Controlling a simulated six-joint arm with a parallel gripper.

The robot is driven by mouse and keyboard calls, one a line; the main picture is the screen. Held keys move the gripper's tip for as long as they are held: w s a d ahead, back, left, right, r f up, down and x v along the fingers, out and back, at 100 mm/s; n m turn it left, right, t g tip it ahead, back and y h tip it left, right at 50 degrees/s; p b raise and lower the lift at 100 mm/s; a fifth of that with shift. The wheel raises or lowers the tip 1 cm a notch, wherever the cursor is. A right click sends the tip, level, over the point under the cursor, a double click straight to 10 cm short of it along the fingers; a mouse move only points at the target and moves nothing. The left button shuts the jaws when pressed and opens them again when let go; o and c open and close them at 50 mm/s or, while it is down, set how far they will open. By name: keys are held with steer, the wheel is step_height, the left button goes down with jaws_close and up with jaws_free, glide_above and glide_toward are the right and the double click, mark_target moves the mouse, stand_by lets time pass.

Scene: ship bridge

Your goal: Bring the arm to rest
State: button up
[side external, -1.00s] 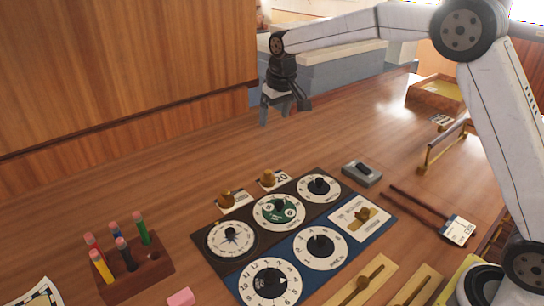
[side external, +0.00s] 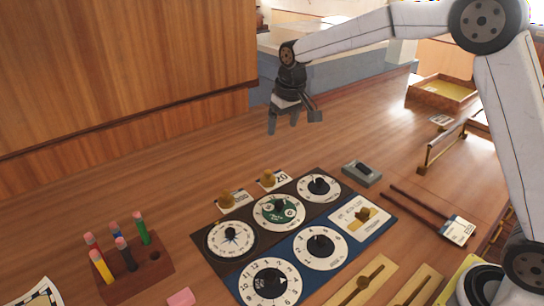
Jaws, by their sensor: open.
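My gripper (side external: 292,119) hangs in the air above the wooden table (side external: 205,155), fingers pointing down. It is open, with a gap between its fingers and nothing in it. Below it and nearer the camera lies the dial panel (side external: 262,243), with several round white-faced dials and a brass lever on a white plate (side external: 361,217). The gripper is clear of the panel and touches nothing. My arm reaches in from the right of the picture.
A wooden block with colored pegs (side external: 133,268) stands at the left front. Two brass knobs on cards (side external: 231,201) sit behind the panel. A grey switch box (side external: 362,173), a brass rail (side external: 440,150) and a wooden tray (side external: 440,95) are at the right. The left back table is clear.

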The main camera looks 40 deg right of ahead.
steer(key=s+f, duration=0.3)
steer(key=s, duration=0.5)
steer(key=s+d+f, duration=0.1)
steer(key=s+f, duration=0.3)
steer(key=s, duration=0.5)
steer(key=s+f, duration=0.3)
steer(key=s, duration=0.5)
steer(key=shift+s+d+f, duration=0.15)
steer(key=shift+s+f, duration=0.05)
steer(key=shift+f, duration=0.05)
steer(key=shift+w, duration=0.1)
steer(key=shift+c, duration=1.2)
steer(key=w+a+r+n, duration=0.1)
steer(key=w+a+n, duration=0.1)
steer(key=w, duration=0.3)
steer(key=w+a+r+n+g, duration=0.1)
steer(key=w+a+n, duration=0.2)
steer(key=w, duration=0.3)
steer(key=w+a+r+n+g, duration=0.1)
steer(key=w+a+n, duration=0.1)
steer(key=w, duration=0.3)
steer(key=shift+w+a+r+n, duration=0.15)
steer(key=shift+a+n, duration=0.05)
steer(key=shift+a, duration=0.15)
steer(key=shift+w+a+r+n, duration=0.1)
steer(key=shift+a+r+n, duration=0.1)
steer(key=shift+a, duration=0.15)
steer(key=shift+w+a, duration=0.35)
